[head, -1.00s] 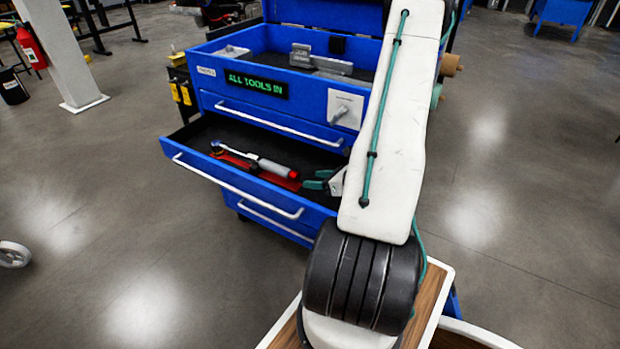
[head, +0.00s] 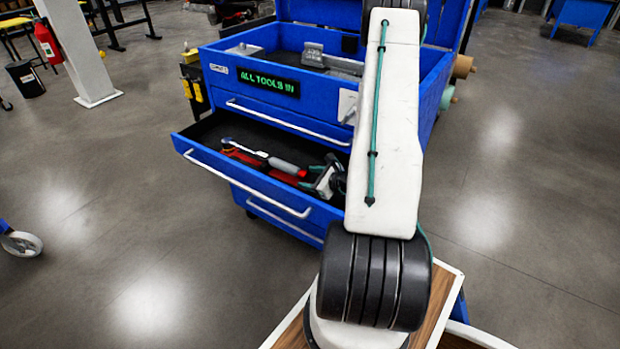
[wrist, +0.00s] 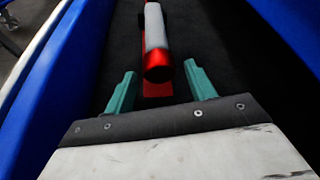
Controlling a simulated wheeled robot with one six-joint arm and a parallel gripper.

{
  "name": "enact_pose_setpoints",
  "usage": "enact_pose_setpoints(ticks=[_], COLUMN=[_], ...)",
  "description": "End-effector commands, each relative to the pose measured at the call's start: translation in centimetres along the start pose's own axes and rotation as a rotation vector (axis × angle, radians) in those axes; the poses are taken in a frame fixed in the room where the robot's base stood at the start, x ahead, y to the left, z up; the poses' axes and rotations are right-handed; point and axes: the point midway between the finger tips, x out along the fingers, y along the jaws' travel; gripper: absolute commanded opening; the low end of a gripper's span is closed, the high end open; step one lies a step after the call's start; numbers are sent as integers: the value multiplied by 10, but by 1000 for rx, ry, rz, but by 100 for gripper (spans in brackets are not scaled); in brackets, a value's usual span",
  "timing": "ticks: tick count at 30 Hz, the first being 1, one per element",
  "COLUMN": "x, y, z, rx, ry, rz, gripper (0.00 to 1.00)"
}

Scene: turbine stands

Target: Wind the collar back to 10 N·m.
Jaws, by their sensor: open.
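A torque wrench (head: 263,156) lies in the open drawer of the blue tool cabinet, on a red patch (head: 242,156). It has a metal shaft, a grey sleeve and a red end. In the wrist view its grey grip (wrist: 155,25) and red end (wrist: 158,64) point toward me. My gripper (head: 322,174) is at the right end of the drawer, close to the red end. In the wrist view my gripper (wrist: 160,90) has its two green fingers apart, one on each side of the line of the wrench, with nothing between the tips. Scale marks are too small to read.
The open drawer (head: 285,201) has blue walls close on both sides of my gripper in the wrist view. The cabinet's top tray (head: 240,85) holds grey metal parts, above a sign (head: 268,81) reading "ALL TOOLS IN". Open floor (head: 120,230) lies to the left.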

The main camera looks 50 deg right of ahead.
Motion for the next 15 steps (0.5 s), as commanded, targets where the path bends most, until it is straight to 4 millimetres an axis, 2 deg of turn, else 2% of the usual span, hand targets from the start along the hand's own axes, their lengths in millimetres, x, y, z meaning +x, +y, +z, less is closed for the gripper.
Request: enact_pose_setpoints(ticks=[7,8,12,15], x=[2,1,1,1], y=[0,0,0,0], z=[0,0,0,0], rx=[0,0,0,0], ry=[0,0,0,0], rz=[0,0,0,0], gripper=[55,50,11,10])
